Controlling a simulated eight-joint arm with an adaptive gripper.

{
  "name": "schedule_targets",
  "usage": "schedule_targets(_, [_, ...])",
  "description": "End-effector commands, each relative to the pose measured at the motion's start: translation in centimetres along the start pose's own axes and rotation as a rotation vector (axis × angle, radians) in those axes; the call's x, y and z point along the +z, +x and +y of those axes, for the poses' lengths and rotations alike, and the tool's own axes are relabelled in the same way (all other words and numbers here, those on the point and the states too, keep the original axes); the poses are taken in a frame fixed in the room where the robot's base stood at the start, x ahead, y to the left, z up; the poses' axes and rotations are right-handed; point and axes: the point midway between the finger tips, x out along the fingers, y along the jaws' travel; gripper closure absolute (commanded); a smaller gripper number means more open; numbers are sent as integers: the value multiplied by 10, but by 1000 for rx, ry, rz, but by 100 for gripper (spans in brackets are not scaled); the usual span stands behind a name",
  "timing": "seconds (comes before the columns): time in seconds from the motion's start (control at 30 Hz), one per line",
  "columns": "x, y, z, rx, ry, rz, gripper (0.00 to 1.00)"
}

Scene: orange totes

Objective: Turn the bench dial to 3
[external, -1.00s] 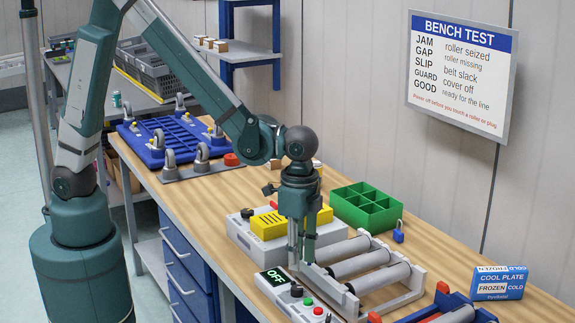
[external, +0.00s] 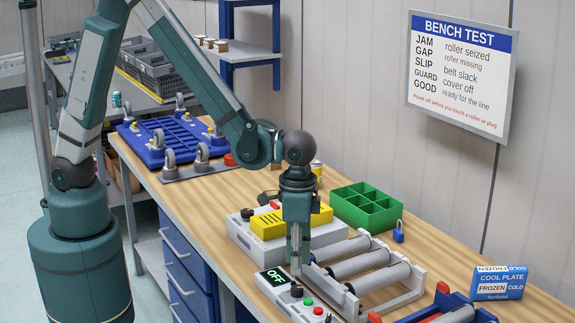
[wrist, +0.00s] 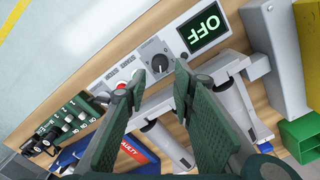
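The bench dial (external: 296,290) is a black knob on a light grey control box at the front of the workbench. It also shows in the wrist view (wrist: 155,62), with a pale pointer mark. Its setting cannot be read, but the display (external: 273,276) beside it reads OFF, upside down in the wrist view (wrist: 203,28). My gripper (external: 295,272) points down just above the dial. In the wrist view the two fingertips (wrist: 155,80) are apart, one on either side of the dial's line, with nothing between them. Contact with the dial cannot be told.
Green (external: 309,301) and red (external: 318,311) buttons sit near the dial. A roller frame (external: 415,283) stands right beside the box. A grey unit with a yellow cover (external: 268,224), a green divided bin (external: 341,206) and a padlock (external: 398,236) are farther back.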

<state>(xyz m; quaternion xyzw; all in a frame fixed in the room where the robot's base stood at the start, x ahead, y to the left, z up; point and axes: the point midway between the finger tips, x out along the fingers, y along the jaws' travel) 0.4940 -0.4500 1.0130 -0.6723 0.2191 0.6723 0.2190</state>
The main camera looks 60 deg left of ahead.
Motion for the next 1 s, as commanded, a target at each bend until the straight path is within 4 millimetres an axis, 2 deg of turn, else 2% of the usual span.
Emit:
schedule_targets(0.27, [0, 18, 0, 0, 0, 0, 74])
schedule_targets(0.7, [0, 60, 0, 0, 1, 0, 74])
schedule_targets(1.0, [0, 74, 0, 0, 1, 0, 74])
